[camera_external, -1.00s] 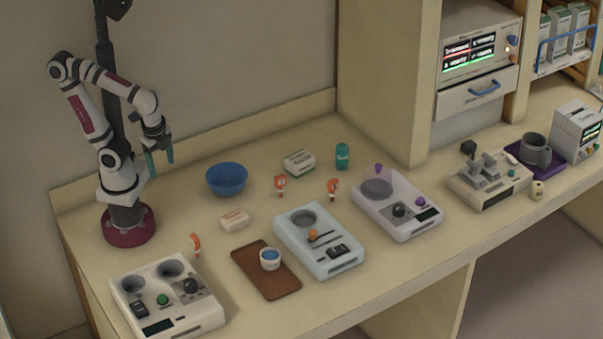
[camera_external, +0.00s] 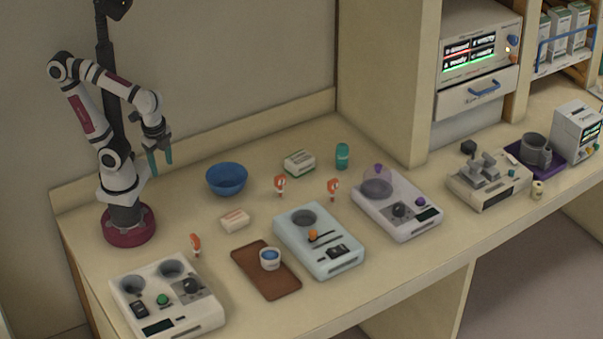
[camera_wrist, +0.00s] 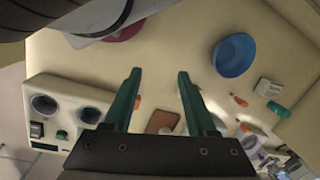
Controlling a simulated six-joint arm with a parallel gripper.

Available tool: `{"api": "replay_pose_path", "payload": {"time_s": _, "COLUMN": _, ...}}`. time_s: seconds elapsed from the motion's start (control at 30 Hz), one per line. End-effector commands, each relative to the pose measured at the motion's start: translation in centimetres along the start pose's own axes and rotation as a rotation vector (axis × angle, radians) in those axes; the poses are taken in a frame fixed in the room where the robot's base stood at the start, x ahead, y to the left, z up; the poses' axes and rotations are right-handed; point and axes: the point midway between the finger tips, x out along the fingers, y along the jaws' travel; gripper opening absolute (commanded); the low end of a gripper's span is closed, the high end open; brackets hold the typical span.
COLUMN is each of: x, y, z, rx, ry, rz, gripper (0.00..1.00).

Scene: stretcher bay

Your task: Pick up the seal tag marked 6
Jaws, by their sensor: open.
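Three small orange-and-white tags stand on the bench in the external view: one at the left (camera_external: 195,244), one in the middle (camera_external: 280,185) and one at the right (camera_external: 333,189). Their markings are too small to read, so I cannot tell which is 6. Orange pieces also show in the wrist view, one beside the left finger (camera_wrist: 138,102) and one near the blue bowl (camera_wrist: 238,99). My gripper (camera_external: 160,164) is open and empty, high above the bench at the left, apart from every tag. Its two green fingers (camera_wrist: 158,75) point over the bench in the wrist view.
A blue bowl (camera_external: 227,180), a small pale box (camera_external: 235,219) and a brown tray (camera_external: 254,272) with a small cup (camera_external: 270,260) lie among the tags. Consoles stand at the front left (camera_external: 186,317), middle (camera_external: 335,262) and right (camera_external: 412,227). A green bottle (camera_external: 342,156) stands behind.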

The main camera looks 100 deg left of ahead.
Motion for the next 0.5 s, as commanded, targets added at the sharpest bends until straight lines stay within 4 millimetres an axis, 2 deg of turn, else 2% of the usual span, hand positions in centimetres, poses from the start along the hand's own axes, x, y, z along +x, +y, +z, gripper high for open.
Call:
{"api": "replay_pose_path", "payload": {"time_s": 0.07, "x": 0.1, "y": -0.6, "z": 0.0, "rx": 0.01, "ry": -0.018, "rz": -0.017, "gripper": 0.57}}
{"api": "replay_pose_path", "payload": {"time_s": 0.13, "x": 0.3, "y": -3.1, "z": 0.1, "rx": 0.064, "ry": -0.101, "rz": -0.092, "gripper": 0.57}}
{"api": "replay_pose_path", "payload": {"time_s": 0.17, "x": 0.4, "y": -5.0, "z": 0.0, "rx": 0.107, "ry": -0.159, "rz": -0.147, "gripper": 0.57}}
{"api": "replay_pose_path", "payload": {"time_s": 0.27, "x": 0.7, "y": -13.6, "z": -2.4, "rx": 0.351, "ry": -0.393, "rz": -0.395, "gripper": 0.57}}
{"api": "replay_pose_path", "payload": {"time_s": 0.3, "x": 0.9, "y": -17.0, "z": -4.5, "rx": 0.483, "ry": -0.478, "rz": -0.5, "gripper": 0.57}}
{"api": "replay_pose_path", "payload": {"time_s": 0.37, "x": 1.9, "y": -21.3, "z": -8.6, "rx": 0.698, "ry": -0.577, "rz": -0.641, "gripper": 0.57}}
{"api": "replay_pose_path", "payload": {"time_s": 0.4, "x": 3.0, "y": -23.3, "z": -11.7, "rx": 0.842, "ry": -0.624, "rz": -0.722, "gripper": 0.57}}
{"api": "replay_pose_path", "payload": {"time_s": 0.5, "x": 6.8, "y": -25.6, "z": -18.9, "rx": 1.169, "ry": -0.678, "rz": -0.87, "gripper": 0.57}}
